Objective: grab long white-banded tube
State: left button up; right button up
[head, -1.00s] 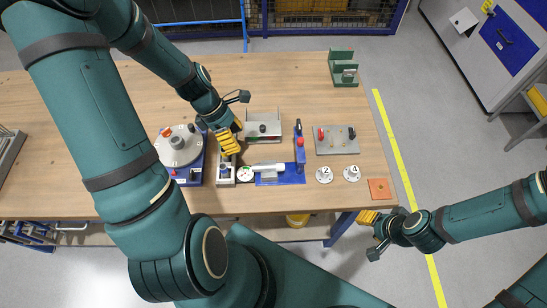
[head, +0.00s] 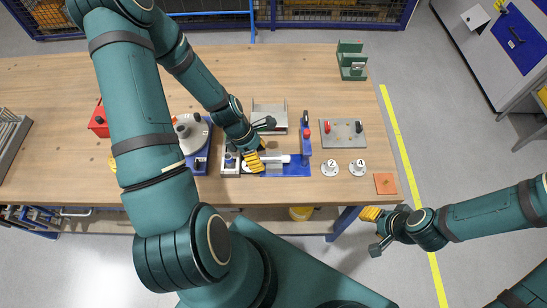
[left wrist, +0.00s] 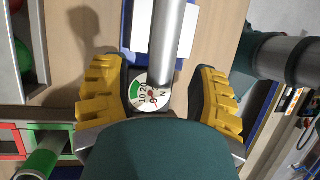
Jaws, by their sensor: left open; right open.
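My left gripper (head: 255,161) is open and low over the left end of a blue-based gauge fixture (head: 297,171). In the left wrist view, its yellow fingers (left wrist: 158,74) stand apart on either side of a round dial (left wrist: 140,97) and the near end of a grey cylinder (left wrist: 174,35). The cylinder lies over a white plate (left wrist: 140,38). I cannot tell a white band on it. A tube with a green part (left wrist: 42,160) sits at lower left, partly cut off; no white band shows on it. My right gripper (head: 372,231) is open and empty, off the table's front edge.
A rotary disc (head: 190,132) stands left of the gripper. A red-handled clamp (head: 306,138) stands close right. Clear wood lies at the back.

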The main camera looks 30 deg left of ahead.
pick_arm(q)
jog(key=shift+d+f, duration=0.1)
grip_shut()
dwell(0.4)
